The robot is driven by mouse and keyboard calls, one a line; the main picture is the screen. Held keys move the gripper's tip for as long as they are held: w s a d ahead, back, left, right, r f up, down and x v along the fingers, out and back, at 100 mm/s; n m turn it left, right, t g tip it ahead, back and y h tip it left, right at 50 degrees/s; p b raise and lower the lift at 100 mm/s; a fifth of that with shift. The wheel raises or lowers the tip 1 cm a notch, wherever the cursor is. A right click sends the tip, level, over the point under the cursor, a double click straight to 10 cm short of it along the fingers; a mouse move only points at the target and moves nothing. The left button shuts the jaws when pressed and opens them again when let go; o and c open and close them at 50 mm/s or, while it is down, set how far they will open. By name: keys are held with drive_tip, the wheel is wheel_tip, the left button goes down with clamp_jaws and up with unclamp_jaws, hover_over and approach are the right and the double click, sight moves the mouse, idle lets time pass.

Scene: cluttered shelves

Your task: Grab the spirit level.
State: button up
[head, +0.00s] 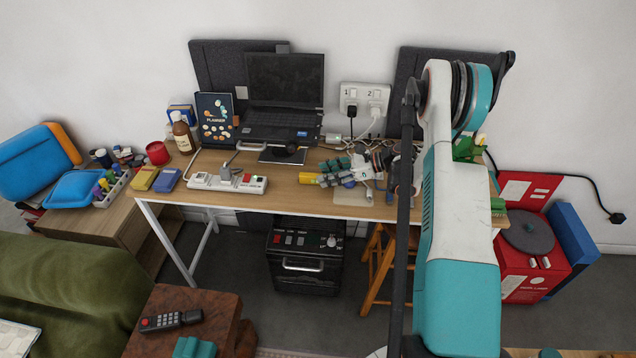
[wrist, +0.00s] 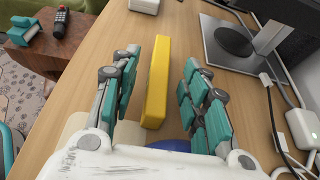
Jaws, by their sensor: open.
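The spirit level looks like the long yellow bar (wrist: 155,85) in the wrist view, lying on the wooden desk. It also shows as a short yellow end (head: 308,178) in the head view, partly hidden by my gripper. My gripper (head: 332,172) is low over the desk, with teal finger pads. In the wrist view my gripper (wrist: 158,68) is open, with one finger on each side of the yellow bar. Gaps show between the bar and both fingers. The bar's near end runs toward my palm, beside something blue (wrist: 172,145).
A laptop (head: 283,100) stands at the back of the desk. A white power strip (head: 228,182) lies left of the yellow bar. Cables and a white adapter (wrist: 302,128) lie to the right in the wrist view. A monitor stand base (wrist: 235,42) is beyond my right finger.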

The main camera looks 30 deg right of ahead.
drive_tip(key=shift+x, duration=1.05)
clamp_jaws()
